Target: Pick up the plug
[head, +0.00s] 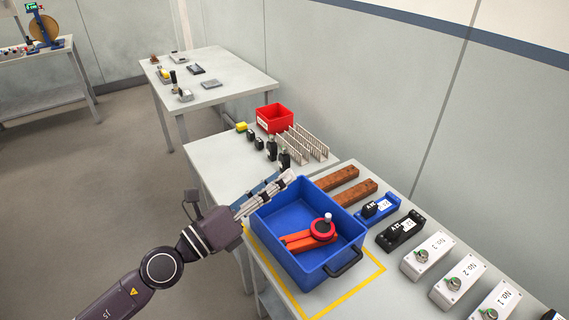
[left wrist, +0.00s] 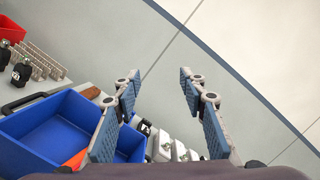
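My left gripper (head: 280,184) is over the far left corner of the blue crate (head: 292,262). In the left wrist view its two fingers (left wrist: 158,84) are spread wide with nothing between them. I cannot tell for sure which thing is the plug. Small black pieces stand on the table beyond the gripper, among them a black piece (head: 271,149) near the red bin; black pieces also show at the left of the left wrist view (left wrist: 20,74). The crate holds an orange tool with a red round part (head: 322,230). My right gripper is not in view.
A red bin (head: 274,118) and pale slotted ducts (head: 302,143) stand at the back. Brown bars (head: 353,193), a blue holder (head: 378,208), a black holder (head: 400,231) and grey numbered boxes (head: 427,257) line the right side. The wall is close behind.

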